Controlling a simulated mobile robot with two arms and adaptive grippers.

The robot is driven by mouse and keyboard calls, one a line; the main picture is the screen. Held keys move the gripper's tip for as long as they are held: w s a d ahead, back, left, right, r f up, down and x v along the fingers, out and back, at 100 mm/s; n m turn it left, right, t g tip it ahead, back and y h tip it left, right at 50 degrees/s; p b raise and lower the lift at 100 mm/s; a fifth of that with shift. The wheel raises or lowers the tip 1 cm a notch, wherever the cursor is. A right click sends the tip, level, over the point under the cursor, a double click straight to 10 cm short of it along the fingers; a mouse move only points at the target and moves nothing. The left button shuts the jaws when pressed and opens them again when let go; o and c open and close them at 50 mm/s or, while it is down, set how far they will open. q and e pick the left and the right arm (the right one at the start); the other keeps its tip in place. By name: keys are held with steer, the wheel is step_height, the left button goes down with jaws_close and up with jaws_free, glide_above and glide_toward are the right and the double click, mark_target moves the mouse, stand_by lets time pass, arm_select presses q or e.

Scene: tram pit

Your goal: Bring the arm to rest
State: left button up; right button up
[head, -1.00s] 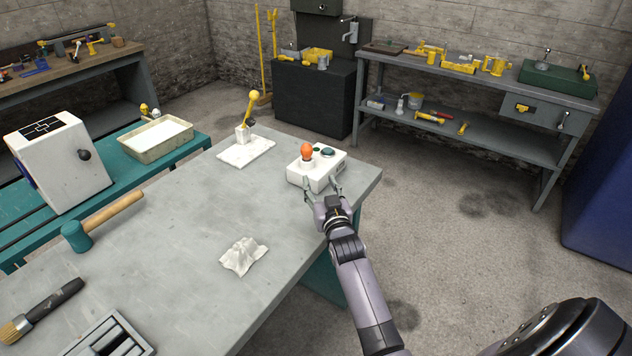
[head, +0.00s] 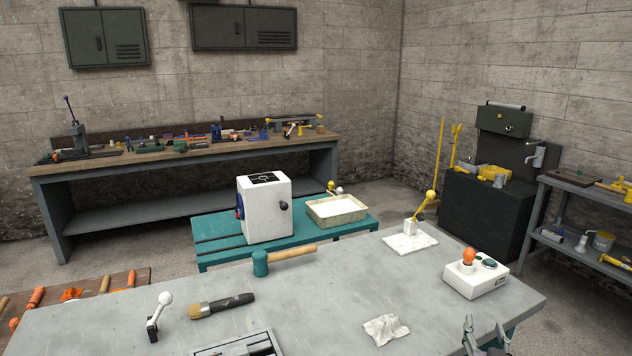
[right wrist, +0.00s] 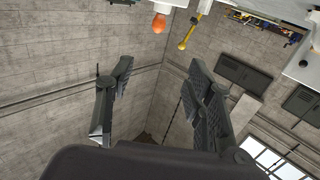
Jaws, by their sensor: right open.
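My right gripper (head: 486,338) shows at the bottom right of the head view, in front of the grey table's (head: 330,300) near right edge. Its fingers are apart. In the right wrist view the open fingers (right wrist: 158,95) have nothing between them. The white box with an orange knob and a green button (head: 477,278) stands on the table's right corner, behind the gripper and apart from it. The orange knob also shows in the right wrist view (right wrist: 159,22). The rest of my right arm is out of the head view. My left gripper is not in view.
The table holds a crumpled cloth (head: 386,329), a mallet (head: 284,257), a brush (head: 221,305), a grey tray (head: 238,346) and a yellow-knobbed lever (head: 425,205). Behind stands a teal bench (head: 222,228) with a white box (head: 265,208). Floor shows right of the table.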

steer(key=s+a+f+n+g+y, duration=0.15)
steer(key=s+a+f+g, duration=0.35)
steer(key=f, duration=0.7)
steer(key=s+a+f+n+y, duration=0.1)
steer(key=s+a+f+y, duration=0.15)
steer(key=s+f, duration=0.65)
steer(key=s+a+f+n+g+y, duration=0.1)
steer(key=s+a+f+g, duration=0.25)
steer(key=f, duration=1.15)
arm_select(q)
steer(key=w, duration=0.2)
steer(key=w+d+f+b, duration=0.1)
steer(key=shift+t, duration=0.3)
arm_select(e)
steer(key=s+a+f+g, duration=0.1)
steer(key=s+f, duration=0.5)
steer(key=s, duration=0.7)
steer(key=s+a+f+n+g, duration=0.1)
steer(key=s+f+g, duration=0.3)
steer(key=s, duration=0.9)
steer(key=s+a+f+n+g, duration=0.1)
steer(key=s+a+f+g, duration=0.1)
steer(key=s+f, duration=0.7)
steer(key=s, duration=0.3)
steer(key=shift+s+g+y, duration=0.3)
steer(key=shift+s+g, duration=0.05)
steer(key=shift+s, duration=0.05)
